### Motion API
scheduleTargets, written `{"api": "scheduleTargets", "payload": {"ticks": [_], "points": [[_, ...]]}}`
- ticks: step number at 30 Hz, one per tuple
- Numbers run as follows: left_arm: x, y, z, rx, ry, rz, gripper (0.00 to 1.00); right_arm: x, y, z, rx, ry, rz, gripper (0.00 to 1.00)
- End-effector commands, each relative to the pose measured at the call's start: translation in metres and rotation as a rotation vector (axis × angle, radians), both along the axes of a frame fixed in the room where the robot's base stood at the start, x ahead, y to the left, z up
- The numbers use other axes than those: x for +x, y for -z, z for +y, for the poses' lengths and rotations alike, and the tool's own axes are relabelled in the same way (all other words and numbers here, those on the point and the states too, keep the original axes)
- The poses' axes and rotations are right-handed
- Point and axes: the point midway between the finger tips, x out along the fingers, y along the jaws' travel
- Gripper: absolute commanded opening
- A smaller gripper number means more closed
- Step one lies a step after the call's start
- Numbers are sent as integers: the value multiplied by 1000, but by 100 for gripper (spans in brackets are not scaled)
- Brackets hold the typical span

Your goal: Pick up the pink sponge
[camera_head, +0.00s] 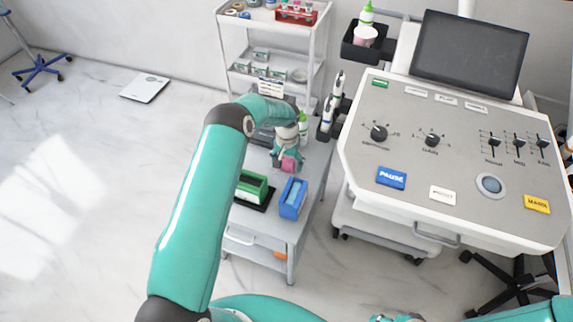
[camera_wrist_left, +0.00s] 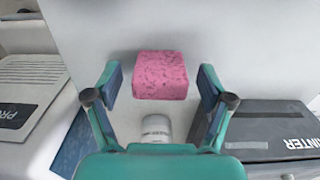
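The pink sponge (camera_head: 288,165) is on the grey cart top (camera_head: 262,222) in the head view, just beyond the blue bin. In the left wrist view the sponge (camera_wrist_left: 160,76) is a speckled pink block. My left gripper (camera_head: 287,155) is over it, pointing down. In the left wrist view the left gripper (camera_wrist_left: 160,84) is open, with one finger on each side of the sponge and a visible gap on both sides. Only a small teal part, probably of my right gripper (camera_head: 396,318), shows at the bottom edge of the head view; its fingers cannot be made out.
A large control console (camera_head: 455,150) is to the right. A white shelf rack (camera_head: 272,45) stands behind.

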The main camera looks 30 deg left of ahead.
Motion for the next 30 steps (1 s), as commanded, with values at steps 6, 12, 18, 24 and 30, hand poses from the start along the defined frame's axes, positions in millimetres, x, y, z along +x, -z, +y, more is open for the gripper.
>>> {"api": "scheduleTargets", "payload": {"ticks": [6,12,18,24,30], "points": [[0,0,0,0,0,0,43,0,0,0,0,0,0,40],[0,0,0,0,0,0,23,0,0,0,0,0,0,40],[0,-1,0,0,0,0,23,0,0,0,0,0,0,40],[1,-12,1,0,0,-2,23,0,2,0,0,0,0,40],[1,-40,1,2,-1,-5,23,0,6,0,0,0,0,40]]}}
